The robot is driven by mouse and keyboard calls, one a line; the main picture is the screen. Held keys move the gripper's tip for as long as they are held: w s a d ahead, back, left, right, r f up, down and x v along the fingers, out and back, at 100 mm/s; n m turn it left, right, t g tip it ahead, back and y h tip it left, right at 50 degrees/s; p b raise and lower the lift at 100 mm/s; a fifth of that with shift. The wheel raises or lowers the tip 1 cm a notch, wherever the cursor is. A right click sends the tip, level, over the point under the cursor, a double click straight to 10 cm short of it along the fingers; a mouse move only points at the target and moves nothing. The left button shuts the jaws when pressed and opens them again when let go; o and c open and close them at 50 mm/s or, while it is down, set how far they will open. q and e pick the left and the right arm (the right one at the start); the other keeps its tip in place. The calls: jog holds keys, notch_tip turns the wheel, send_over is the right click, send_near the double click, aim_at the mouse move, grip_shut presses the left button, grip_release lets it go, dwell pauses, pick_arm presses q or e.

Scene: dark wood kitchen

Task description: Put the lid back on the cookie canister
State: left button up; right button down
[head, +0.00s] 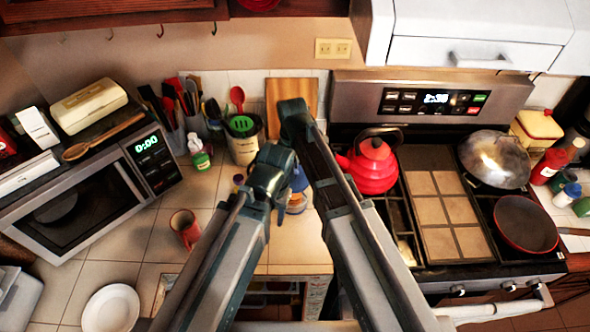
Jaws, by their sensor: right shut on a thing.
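A jar with blue and orange colouring (298,190) stands on the counter between my two arms, mostly hidden by them. I cannot tell for sure whether it is the cookie canister. No separate lid can be made out. My right arm reaches up the middle, over the counter, to its dark far end (295,115). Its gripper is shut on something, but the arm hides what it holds. My left arm ends in a dark joint (270,172) beside the jar. I cannot make out its fingers.
A red kettle (374,165) stands close right of my right arm on the stove. A microwave (85,200) and plate (110,309) are farther left. A wooden board (287,95) leans behind.

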jog(key=shift+f+b, duration=3.1)
jog(key=shift+f, duration=0.1)
jog(key=shift+f, duration=0.1)
grip_release()
dwell(0.4)
jog(key=shift+r+p, duration=3.4)
jog(key=shift+r, duration=0.15)
